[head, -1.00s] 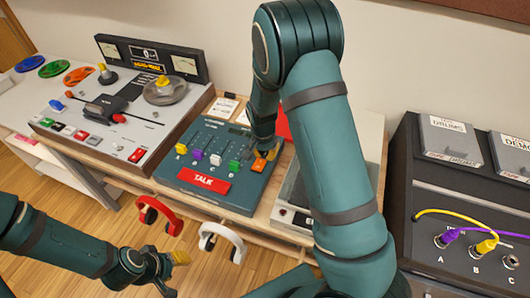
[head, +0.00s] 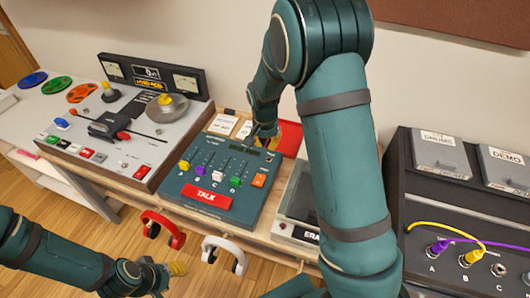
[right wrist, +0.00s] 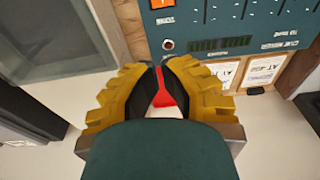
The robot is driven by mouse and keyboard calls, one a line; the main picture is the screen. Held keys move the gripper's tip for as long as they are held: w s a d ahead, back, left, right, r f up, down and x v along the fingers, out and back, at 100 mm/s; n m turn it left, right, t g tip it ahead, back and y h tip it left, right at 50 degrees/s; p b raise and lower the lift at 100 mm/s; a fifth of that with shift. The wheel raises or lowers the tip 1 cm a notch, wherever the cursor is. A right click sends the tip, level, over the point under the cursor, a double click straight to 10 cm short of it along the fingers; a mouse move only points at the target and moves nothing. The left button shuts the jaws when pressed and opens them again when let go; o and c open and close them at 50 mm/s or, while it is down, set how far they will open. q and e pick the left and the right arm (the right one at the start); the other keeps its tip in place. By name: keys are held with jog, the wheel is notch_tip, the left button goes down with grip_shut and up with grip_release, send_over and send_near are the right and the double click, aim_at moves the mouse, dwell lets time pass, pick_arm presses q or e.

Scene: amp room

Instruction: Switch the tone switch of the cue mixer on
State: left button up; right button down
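The cue mixer (head: 215,170) is a teal panel with coloured fader caps and a red TALK button (head: 206,196). A small round control (head: 269,156) sits near its back right corner, beside a dark display; this looks like the tone switch. In the right wrist view it shows as a small reddish round spot (right wrist: 168,45) on the panel; its position is too small to read. My right gripper (head: 262,138) hovers by that corner, its yellow fingers (right wrist: 161,70) brought together, with only red background between them. My left gripper (head: 176,270) is low at the front, apart from everything.
A tape machine (head: 125,125) stands left of the mixer. Paper labels (head: 223,124) and a red item (head: 291,138) lie behind it. Red headphones (head: 162,230) and white headphones (head: 225,250) hang at the front edge. A patch unit (head: 465,215) with cables stands right.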

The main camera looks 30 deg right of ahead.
jog(key=shift+w+d+r, duration=0.1)
jog(key=shift+r, duration=1.2)
